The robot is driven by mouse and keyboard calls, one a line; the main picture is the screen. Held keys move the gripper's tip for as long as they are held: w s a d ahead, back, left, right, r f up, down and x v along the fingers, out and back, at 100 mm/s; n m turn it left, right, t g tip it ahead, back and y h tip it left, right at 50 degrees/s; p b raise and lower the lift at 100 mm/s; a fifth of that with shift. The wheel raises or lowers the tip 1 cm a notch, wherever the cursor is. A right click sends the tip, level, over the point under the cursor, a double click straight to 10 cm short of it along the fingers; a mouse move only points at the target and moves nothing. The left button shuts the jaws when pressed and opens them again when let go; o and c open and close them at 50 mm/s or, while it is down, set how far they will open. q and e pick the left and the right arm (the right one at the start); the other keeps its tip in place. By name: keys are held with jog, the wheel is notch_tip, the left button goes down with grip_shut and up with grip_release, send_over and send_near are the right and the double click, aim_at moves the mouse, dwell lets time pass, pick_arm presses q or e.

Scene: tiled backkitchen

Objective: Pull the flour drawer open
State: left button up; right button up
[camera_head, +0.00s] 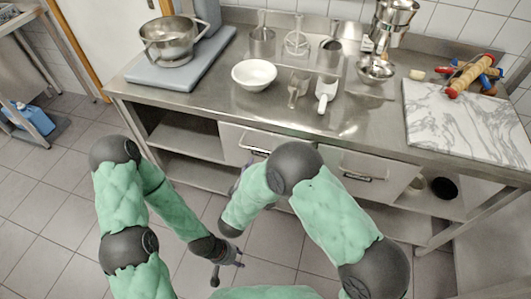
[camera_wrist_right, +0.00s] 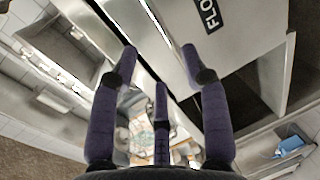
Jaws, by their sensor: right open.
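The flour drawer (camera_wrist_right: 222,45) shows in the right wrist view as a pale front with a dark label (camera_wrist_right: 208,14) partly reading "FLO". In the head view I take it to be the left drawer (camera_head: 236,139), with a bar handle (camera_head: 256,150); its label cannot be read there. My right gripper (camera_wrist_right: 158,55) is open, its fingers spread close to the drawer front. A bright metal bar runs between them; contact is unclear. My right arm mostly hides this gripper in the head view. My left gripper (camera_head: 229,266) looks open and empty, low in front of the counter.
A second drawer (camera_head: 391,183) is shut at the right. Open shelves (camera_head: 185,140) lie left of the drawers.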

jog(key=b+x, duration=0.3)
jog(key=x, duration=0.7)
jog(key=shift+w+d+f+b, duration=0.1)
jog(key=shift+w+b, duration=0.05)
jog(key=shift+b, duration=0.25)
grip_shut()
